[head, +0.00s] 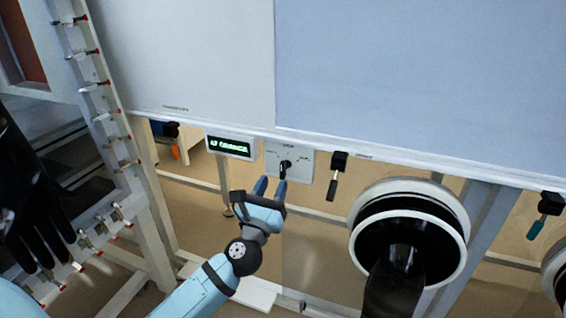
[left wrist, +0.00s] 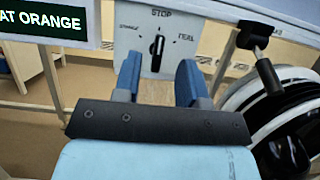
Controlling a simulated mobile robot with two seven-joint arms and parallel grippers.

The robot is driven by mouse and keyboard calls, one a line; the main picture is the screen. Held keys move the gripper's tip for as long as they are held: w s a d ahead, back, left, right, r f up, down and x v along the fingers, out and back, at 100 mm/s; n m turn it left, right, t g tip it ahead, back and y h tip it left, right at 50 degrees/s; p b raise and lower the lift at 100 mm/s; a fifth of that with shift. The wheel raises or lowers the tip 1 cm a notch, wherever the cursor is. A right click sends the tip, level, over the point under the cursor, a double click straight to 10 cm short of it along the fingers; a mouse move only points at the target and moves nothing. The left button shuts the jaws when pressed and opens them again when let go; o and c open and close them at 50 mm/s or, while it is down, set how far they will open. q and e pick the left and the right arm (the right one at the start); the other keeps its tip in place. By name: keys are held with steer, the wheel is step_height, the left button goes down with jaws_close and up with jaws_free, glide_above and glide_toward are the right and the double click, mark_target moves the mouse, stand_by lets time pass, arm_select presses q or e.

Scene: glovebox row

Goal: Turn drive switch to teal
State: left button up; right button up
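The drive switch is a black knob (head: 286,167) on a pale plate (head: 302,165) at the panel's lower edge. In the left wrist view the knob (left wrist: 157,47) stands nearly upright, its white mark near STOP. ORANGE is printed at its left, TEAL at its right. The display (head: 230,146) left of the plate reads "AT ORANGE", partly cut off in the left wrist view (left wrist: 45,22). My left gripper (head: 271,187) is open just below the knob. Its two blue fingers (left wrist: 159,80) stand apart with nothing between them. My right gripper is not in view.
A round glove port (head: 452,215) bulges out at lower right. A white rack (head: 103,105) with pegs stands at left, beside a hanging black glove (head: 35,205).

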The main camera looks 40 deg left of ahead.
mark_target(282, 166)
arm_select(q)
steer(key=x, duration=0.7)
jaws_close()
